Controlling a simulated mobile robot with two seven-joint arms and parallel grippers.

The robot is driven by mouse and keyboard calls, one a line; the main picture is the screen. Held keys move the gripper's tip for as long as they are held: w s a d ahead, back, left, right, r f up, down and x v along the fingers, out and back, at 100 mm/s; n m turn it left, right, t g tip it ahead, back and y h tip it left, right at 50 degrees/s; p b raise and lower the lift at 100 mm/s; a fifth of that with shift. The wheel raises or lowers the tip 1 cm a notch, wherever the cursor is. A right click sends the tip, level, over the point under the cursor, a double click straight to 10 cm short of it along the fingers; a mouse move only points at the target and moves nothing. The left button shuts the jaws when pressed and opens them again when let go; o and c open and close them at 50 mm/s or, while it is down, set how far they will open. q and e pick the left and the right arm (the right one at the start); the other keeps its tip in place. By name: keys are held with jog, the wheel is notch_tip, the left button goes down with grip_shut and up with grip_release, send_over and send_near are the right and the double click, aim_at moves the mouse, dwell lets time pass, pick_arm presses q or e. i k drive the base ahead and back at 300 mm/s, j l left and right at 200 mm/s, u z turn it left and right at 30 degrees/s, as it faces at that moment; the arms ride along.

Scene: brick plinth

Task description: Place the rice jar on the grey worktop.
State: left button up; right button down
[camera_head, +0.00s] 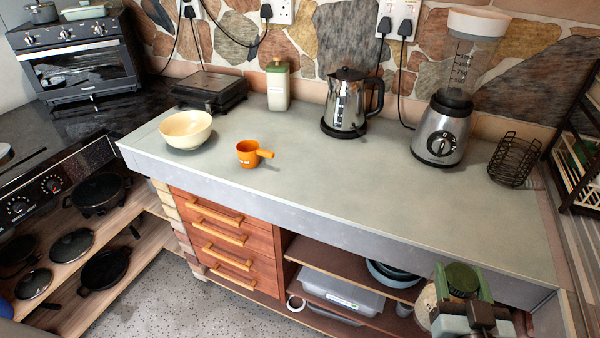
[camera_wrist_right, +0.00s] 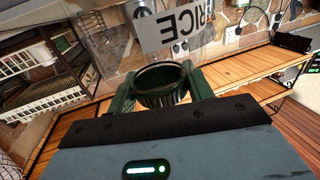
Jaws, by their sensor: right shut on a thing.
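The rice jar is clear, with a dark green lid (camera_head: 461,277) and a white label reading RICE (camera_wrist_right: 172,28), upside down in the right wrist view. My right gripper (camera_head: 466,300) is shut on the jar at its lid, with one finger on each side in the wrist view (camera_wrist_right: 160,86). It holds the jar at the lower right of the head view, in front of the worktop's front edge. Much of the jar is hidden by the gripper. The grey worktop (camera_head: 350,195) has a broad bare area. My left gripper is not in view.
On the worktop are a cream bowl (camera_head: 187,130), an orange cup (camera_head: 248,154), a green-lidded container (camera_head: 278,86), a kettle (camera_head: 346,104), a blender (camera_head: 443,128) and a black wire basket (camera_head: 513,160). The front middle and right are clear. Drawers (camera_head: 228,240) and open shelves lie below.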

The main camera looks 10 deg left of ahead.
aim_at(299, 174)
jog(key=i+j+z, duration=0.1)
jog(key=j, duration=0.3)
jog(key=i+j+z, duration=0.15)
jog(key=j, duration=0.25)
jog(key=i+j+z, duration=0.1)
jog(key=j, duration=0.3)
jog(key=i+j+z, duration=0.15)
jog(key=j, duration=0.25)
jog(key=i+j, duration=0.15)
jog(key=j, duration=0.2)
jog(key=i+j, duration=0.2)
jog(key=j, duration=0.15)
